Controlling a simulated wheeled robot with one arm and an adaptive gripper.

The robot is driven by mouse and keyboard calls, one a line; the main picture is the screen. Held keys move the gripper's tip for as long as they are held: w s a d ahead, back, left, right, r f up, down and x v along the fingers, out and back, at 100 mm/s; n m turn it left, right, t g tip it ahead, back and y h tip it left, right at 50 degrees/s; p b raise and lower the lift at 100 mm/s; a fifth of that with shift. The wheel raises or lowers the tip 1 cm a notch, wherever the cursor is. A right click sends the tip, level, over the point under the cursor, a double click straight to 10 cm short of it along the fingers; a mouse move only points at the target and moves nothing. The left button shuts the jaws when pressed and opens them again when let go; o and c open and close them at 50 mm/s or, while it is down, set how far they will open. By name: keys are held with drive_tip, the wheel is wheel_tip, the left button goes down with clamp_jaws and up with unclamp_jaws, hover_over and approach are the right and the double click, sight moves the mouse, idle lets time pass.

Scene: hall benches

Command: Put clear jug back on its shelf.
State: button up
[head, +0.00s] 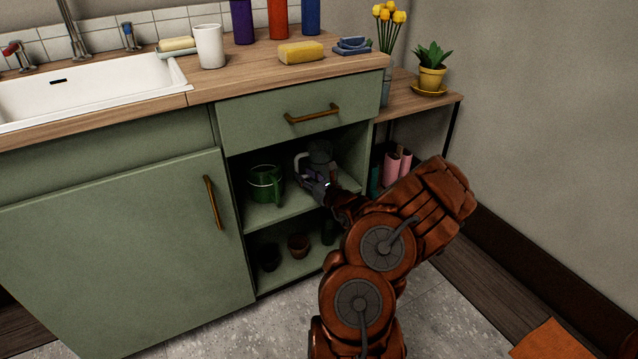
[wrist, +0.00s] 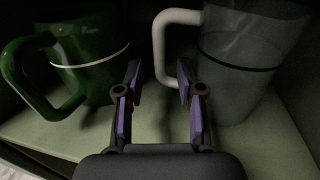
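The clear jug (head: 320,153) stands upright on the upper shelf (head: 283,211) of the open green cabinet. In the wrist view the jug (wrist: 245,75) is at the right, with a dark band and a pale handle turned left. My gripper (wrist: 160,78) is open, its two purple-padded fingers apart with nothing clearly held between them. The handle is just beyond the fingertips; its lower end is hidden behind the right finger. In the head view my gripper (head: 313,181) reaches into the cabinet and covers the jug's lower part.
A green watering can or mug (head: 265,184) stands close left of the jug. Small pots (head: 298,245) are on the lower shelf. A drawer (head: 280,117) with a brass handle is above. The cabinet door (head: 120,250) is at left, a side table (head: 425,100) at right.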

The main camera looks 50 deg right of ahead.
drive_tip(key=s+a+p, duration=0.1)
drive_tip(key=s+p, duration=0.1)
drive_tip(key=s, duration=0.5)
drive_tip(key=shift+s, duration=0.2)
idle(0.4)
